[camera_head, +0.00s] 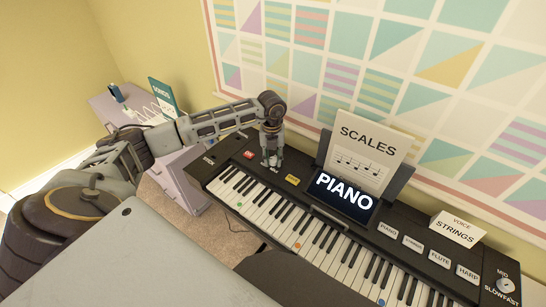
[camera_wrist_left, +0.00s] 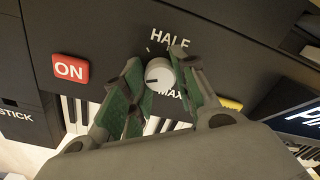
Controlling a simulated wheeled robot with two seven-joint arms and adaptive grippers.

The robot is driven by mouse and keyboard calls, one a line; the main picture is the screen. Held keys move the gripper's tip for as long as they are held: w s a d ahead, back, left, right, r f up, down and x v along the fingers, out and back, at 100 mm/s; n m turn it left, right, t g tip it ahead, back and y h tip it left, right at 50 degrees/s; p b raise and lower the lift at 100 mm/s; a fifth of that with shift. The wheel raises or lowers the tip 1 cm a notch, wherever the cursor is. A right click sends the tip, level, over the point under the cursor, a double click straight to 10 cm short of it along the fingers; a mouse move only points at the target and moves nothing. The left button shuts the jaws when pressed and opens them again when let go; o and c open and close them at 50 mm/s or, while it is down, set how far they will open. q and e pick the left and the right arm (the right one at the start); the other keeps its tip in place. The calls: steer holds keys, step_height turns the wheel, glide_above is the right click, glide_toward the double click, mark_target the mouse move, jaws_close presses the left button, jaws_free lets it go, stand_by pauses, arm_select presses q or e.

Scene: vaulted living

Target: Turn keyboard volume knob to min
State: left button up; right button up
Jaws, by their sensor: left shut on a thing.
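The black keyboard (camera_head: 226,158) stands along the wall. My left gripper (camera_head: 271,160) reaches down onto its left part, between a red button and a yellow one. In the left wrist view the white round volume knob (camera_wrist_left: 160,75) sits between the green-padded fingers of my left gripper (camera_wrist_left: 158,82), which are shut on it from both sides. A dark pointer line on the knob points left. The label HALF (camera_wrist_left: 170,41) is above the knob and MAX (camera_wrist_left: 171,95) is at its lower right. No MIN label is readable there. My right gripper is not in view.
The red ON button (camera_wrist_left: 70,69) is left of the knob. A lit PIANO screen (camera_head: 344,196) and a SCALES sheet (camera_head: 362,154) stand to the right. Another knob (camera_head: 505,286), labelled SLOW and FAST, is at the far right.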

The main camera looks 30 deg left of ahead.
mark_target(272, 159)
arm_select(q)
steer(key=shift+w+r+n+p, duration=0.1)
steer(key=shift+n+p, duration=0.3)
steer(key=shift+n, duration=1.6)
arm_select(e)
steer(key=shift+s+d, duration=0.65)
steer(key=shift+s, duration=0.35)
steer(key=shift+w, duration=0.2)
arm_select(q)
steer(key=o, duration=1.1)
steer(key=shift+c, duration=0.2)
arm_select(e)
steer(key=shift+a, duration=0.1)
arm_select(q)
steer(key=shift+r, duration=0.1)
step_height(272, 159, up, 12)
steer(key=shift+s+a+f, duration=0.1)
steer(key=shift+s+f, duration=0.1)
steer(key=shift+f, duration=0.05)
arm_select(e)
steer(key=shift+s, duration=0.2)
